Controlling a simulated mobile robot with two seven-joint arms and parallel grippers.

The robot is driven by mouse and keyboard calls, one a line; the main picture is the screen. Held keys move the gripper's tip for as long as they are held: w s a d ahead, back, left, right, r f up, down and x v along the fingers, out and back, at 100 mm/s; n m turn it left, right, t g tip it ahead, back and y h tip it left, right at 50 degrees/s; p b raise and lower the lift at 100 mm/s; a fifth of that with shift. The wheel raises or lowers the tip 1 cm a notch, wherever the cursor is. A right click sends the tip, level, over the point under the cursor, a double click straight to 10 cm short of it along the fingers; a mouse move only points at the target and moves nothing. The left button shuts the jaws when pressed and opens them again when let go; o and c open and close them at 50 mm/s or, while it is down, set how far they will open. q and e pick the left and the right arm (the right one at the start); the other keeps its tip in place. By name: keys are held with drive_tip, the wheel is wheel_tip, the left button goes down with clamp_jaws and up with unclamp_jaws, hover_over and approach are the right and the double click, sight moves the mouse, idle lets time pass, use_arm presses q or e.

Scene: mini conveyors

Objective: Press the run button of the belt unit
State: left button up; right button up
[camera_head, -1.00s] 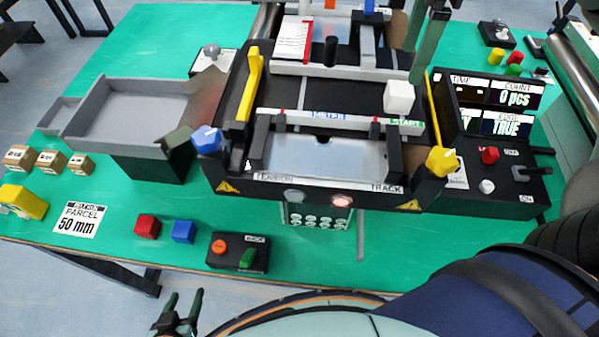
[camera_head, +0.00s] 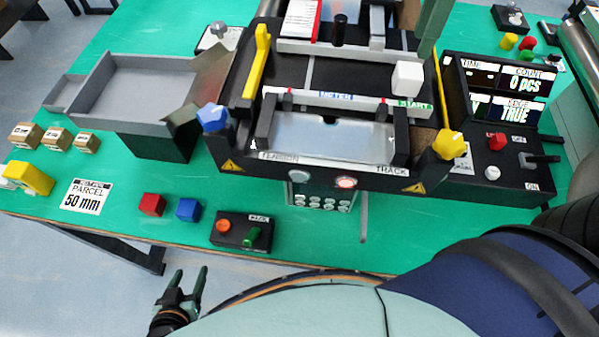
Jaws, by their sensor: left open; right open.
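The belt unit (camera_head: 240,140) is a black frame with yellow guides, blue and yellow knobs and a white cube (camera_head: 407,78) on its top. A small black button box (camera_head: 233,240) stands at the table's front edge with an orange-red button (camera_head: 223,226) and a green control (camera_head: 252,236). I cannot read which control is the run button. A side panel at the right has a red knob (camera_head: 496,142), a white knob (camera_head: 492,172) and a lever. My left gripper (camera_head: 188,274) is open and empty, below the table's front edge and apart from the box. My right gripper is not in view.
Red (camera_head: 152,205) and blue (camera_head: 188,209) cubes sit left of the button box. A label card (camera_head: 86,197), small cartons and a grey tray (camera_head: 150,85) are further left. A display (camera_head: 497,90) reads 0 pcs and TRUE. My own arm fills the lower right.

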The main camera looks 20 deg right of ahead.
clamp_jaws()
idle(1.2)
